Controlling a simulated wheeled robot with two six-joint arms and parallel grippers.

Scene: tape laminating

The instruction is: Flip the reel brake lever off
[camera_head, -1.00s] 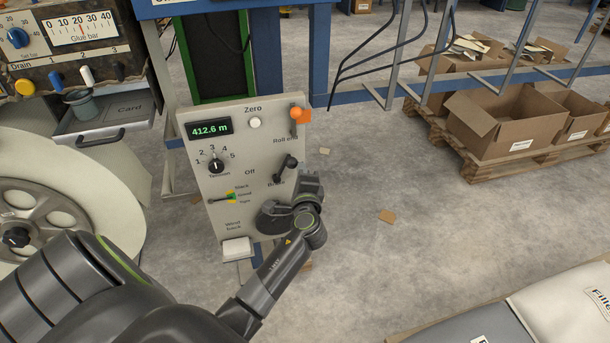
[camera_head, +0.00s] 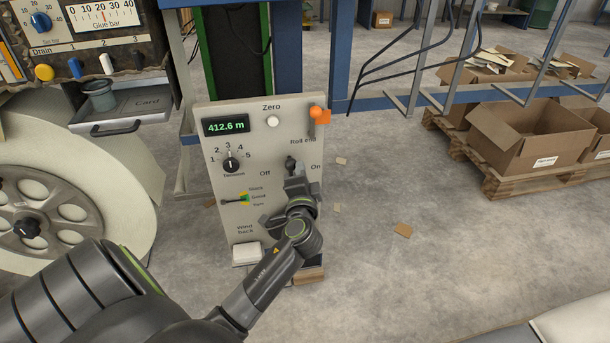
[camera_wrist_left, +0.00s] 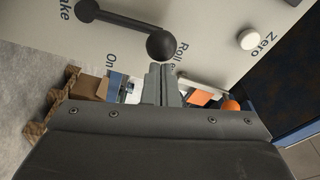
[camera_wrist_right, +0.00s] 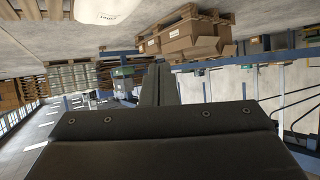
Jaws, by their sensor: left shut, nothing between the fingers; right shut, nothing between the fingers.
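The brake lever is a black arm with a ball knob (camera_head: 291,162) on the cream control panel (camera_head: 215,180). It stands roughly upright, its knob between the "Off" and "On" labels. In the left wrist view the ball knob (camera_wrist_left: 161,45) and the lever's pivot (camera_wrist_left: 87,10) show clearly. My left gripper (camera_head: 294,177) is shut and empty, its tips (camera_wrist_left: 160,72) right by the knob; I cannot tell whether they touch. In the head view it hides the lever's lower part and the "Brake" label. My right gripper (camera_wrist_right: 160,75) is shut and empty, away from the panel.
The panel also carries an orange roll end lever (camera_head: 319,115), a white Zero button (camera_head: 273,122), a tension knob (camera_head: 231,165) and a white wind back button (camera_head: 246,254). A large reel (camera_head: 60,200) stands left. Floor right of the panel is mostly clear, with cartons (camera_head: 525,145) beyond.

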